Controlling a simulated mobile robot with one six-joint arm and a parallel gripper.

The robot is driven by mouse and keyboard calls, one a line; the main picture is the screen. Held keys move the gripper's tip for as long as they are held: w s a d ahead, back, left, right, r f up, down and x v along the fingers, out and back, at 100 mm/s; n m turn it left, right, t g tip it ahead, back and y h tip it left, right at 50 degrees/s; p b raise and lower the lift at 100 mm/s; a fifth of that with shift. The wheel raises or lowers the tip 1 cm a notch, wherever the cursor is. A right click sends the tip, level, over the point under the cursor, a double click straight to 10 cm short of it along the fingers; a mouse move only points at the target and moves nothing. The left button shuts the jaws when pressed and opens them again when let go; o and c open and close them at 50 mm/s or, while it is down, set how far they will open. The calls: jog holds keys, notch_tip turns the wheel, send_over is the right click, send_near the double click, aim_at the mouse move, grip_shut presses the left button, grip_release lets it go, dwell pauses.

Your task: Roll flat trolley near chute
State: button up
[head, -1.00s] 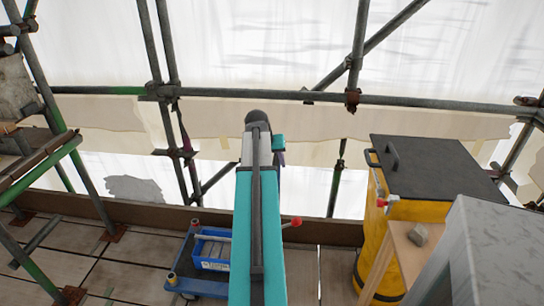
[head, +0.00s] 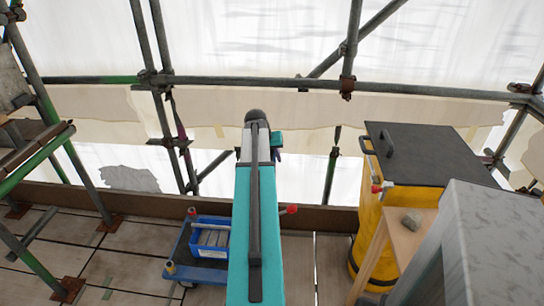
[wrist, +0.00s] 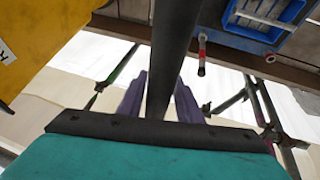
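The flat trolley (head: 180,272) is a low blue platform on small wheels, standing on the plank floor left of my arm. It carries a blue crate (head: 208,249) and has red-ended parts; my arm hides its right side. It also shows at the top right of the wrist view (wrist: 232,33). No chute is clearly identifiable. My gripper (wrist: 163,80) shows purple fingers standing apart, with a dark bar crossing the gap. The fingers look open and clear of the trolley; how far the bar is from them is unclear. The head view mostly hides them behind my arm.
A yellow container (head: 368,215) with a black lid (head: 430,152) stands at the right. Scaffold poles, a low toe board and white sheeting close the back. Planks at the left are partly clear.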

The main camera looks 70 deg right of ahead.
grip_shut()
jog(key=shift+s, duration=0.1)
dwell(1.2)
jog(key=s+d+p, duration=0.1)
jog(key=s+d, duration=0.1)
jog(key=s, duration=0.6)
jog(key=s+d, duration=0.3)
jog(key=s, duration=0.5)
jog(key=shift+s+p, duration=0.35)
jog(key=shift+s, duration=0.05)
dwell(0.9)
jog(key=shift+d, duration=0.1)
jog(key=shift+o, duration=1.9)
grip_release()
